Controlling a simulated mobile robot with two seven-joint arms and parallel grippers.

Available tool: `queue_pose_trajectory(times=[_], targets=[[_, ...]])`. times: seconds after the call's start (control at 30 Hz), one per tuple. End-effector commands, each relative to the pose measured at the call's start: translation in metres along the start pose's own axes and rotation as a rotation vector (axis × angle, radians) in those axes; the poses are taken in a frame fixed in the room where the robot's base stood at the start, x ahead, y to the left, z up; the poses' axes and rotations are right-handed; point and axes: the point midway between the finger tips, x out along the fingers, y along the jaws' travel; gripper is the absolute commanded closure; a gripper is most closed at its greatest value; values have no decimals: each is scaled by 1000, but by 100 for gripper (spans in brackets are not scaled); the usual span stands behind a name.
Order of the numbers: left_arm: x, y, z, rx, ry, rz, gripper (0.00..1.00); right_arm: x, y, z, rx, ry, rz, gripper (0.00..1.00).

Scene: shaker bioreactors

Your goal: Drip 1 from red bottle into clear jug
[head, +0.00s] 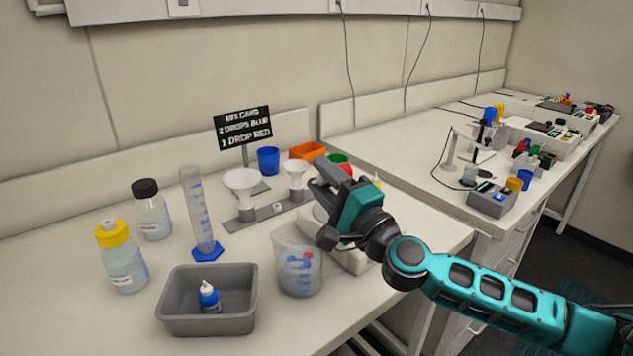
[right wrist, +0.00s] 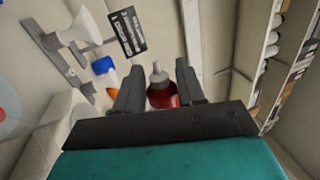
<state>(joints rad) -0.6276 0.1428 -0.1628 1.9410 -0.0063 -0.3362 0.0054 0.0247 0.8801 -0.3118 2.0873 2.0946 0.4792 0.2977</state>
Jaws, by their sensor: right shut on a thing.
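The clear jug (head: 298,275) stands near the front edge of the bench, with blue marks and a small red spot showing in it. My right gripper (head: 322,205) is up and behind the jug's right side. In the right wrist view the gripper (right wrist: 160,88) is shut on the red bottle (right wrist: 162,96), whose pale nozzle points away from the palm. In the head view the gripper mostly hides the bottle. A sign (head: 243,125) on a stand reads "2 drops blue, 1 drop red" under a blurred top line. My left gripper is not in view.
A yellow-capped bottle (head: 122,265), a dark-capped bottle (head: 152,215) and a measuring cylinder (head: 199,215) stand left. Funnels (head: 241,183) on a rack, a blue cup (head: 268,160) and an orange bin (head: 307,151) stand behind.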

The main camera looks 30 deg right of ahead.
Motion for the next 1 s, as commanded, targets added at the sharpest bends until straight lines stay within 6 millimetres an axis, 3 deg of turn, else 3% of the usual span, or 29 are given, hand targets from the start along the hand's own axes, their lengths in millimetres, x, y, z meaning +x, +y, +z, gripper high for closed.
queue_pose_trajectory(times=[0.6,1.0], targets=[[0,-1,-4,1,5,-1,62,-1,3,-26,167,45,1,86],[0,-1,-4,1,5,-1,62,-1,4,-29,192,51,0,86]])
